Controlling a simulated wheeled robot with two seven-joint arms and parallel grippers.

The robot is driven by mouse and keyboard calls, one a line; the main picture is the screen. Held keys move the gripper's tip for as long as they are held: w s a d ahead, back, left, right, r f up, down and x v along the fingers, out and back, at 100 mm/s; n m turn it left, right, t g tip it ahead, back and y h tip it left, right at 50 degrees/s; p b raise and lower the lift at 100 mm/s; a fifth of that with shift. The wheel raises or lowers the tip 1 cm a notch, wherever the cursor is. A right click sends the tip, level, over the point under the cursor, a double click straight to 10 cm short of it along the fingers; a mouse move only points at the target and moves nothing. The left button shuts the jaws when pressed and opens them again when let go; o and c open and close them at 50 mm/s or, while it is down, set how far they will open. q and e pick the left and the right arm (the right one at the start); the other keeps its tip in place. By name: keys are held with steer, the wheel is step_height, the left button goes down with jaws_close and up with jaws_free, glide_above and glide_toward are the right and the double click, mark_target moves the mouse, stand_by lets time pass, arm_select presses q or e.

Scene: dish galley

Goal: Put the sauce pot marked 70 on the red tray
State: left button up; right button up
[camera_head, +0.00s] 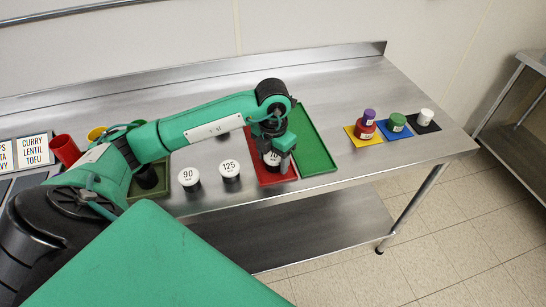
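The red tray (281,178) lies on the steel counter, with my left arm reaching over it. A dark sauce pot with a white lid (272,158), whose label appears to read 70, is over the tray's middle. My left gripper (274,149) is at this pot from above, with a grey finger at its right side. The gripper and wrist hide part of the pot. I cannot tell whether the fingers press on it or whether its base touches the tray. My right gripper is not in view.
Pots marked 90 (189,178) and 125 (230,169) stand left of the red tray. A green tray (312,150) adjoins its right side. Small pots stand on yellow (372,140), blue (394,136) and black (428,127) mats farther right. Red (65,150) and yellow (97,133) cups stand left.

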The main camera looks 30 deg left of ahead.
mark_target(274, 156)
arm_select(q)
steer(key=shift+o, duration=0.6)
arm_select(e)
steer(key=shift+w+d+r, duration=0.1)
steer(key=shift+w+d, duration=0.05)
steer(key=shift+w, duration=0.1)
arm_select(q)
steer(key=shift+r, duration=0.1)
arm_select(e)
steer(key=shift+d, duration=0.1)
arm_select(q)
steer(key=shift+r, duration=0.15)
step_height(274, 156, up, 4)
steer(key=shift+w+f+b, duration=0.1)
steer(key=shift+b, duration=0.25)
step_height(274, 156, up, 8)
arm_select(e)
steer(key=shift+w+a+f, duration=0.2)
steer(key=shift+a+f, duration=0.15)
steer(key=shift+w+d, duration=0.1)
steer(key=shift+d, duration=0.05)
